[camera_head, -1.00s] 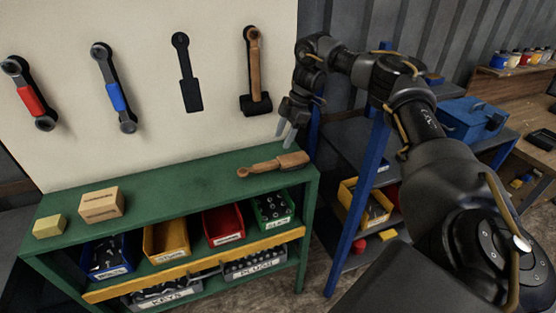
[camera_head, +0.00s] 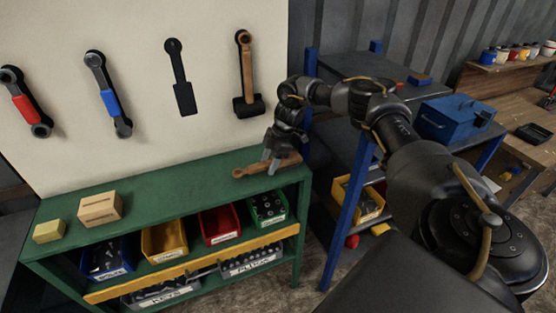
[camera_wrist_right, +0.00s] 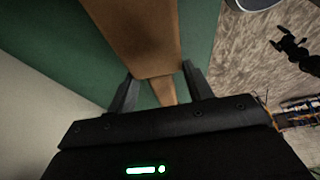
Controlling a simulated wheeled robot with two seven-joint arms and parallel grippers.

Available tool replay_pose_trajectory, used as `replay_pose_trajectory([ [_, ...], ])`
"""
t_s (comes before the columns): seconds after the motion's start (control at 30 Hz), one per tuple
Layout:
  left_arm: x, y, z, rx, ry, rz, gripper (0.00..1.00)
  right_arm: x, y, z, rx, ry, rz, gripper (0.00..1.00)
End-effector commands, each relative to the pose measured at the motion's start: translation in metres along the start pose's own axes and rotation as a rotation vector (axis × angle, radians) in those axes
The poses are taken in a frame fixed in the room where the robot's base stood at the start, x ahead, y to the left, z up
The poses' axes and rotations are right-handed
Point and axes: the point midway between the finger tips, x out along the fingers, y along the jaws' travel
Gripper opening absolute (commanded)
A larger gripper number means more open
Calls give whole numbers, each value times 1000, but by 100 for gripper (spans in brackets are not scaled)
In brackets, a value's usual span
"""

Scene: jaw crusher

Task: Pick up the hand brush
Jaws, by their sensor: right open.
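The hand brush (camera_head: 251,169) is wooden and brown and lies near the right end of the green bench top. It also shows in the right wrist view (camera_wrist_right: 138,32), where its wide body fills the upper middle and narrows to a handle between the fingers. My right gripper (camera_head: 271,162) reaches down over the brush from above and partly hides it. In the right wrist view my right gripper (camera_wrist_right: 158,78) is open, with one finger on each side of the brush. I cannot tell whether the fingers touch it. My left gripper is not in view.
A wooden block (camera_head: 100,207) and a yellow block (camera_head: 48,231) sit at the bench top's (camera_head: 165,187) left end. Behind it stands a board (camera_head: 205,30) with hung tools. Coloured bins are below. A blue-posted shelf (camera_head: 345,225) stands close on the right.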

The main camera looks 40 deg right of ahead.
Motion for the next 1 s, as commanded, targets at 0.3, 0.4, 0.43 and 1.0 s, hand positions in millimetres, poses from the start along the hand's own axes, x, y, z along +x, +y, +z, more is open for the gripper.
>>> replay_pose_trajectory([
  [0.3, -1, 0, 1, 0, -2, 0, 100, 4, 0, 0, 1, 0, 1, 46],
  [0.4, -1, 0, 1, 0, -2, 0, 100, 4, 0, 0, 1, 0, 1, 33],
  [0.43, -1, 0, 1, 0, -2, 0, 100, 4, 0, 0, 1, 0, 1, 29],
  [1.0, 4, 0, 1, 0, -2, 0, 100, 0, 1, -1, 0, 2, 3, 0],
])
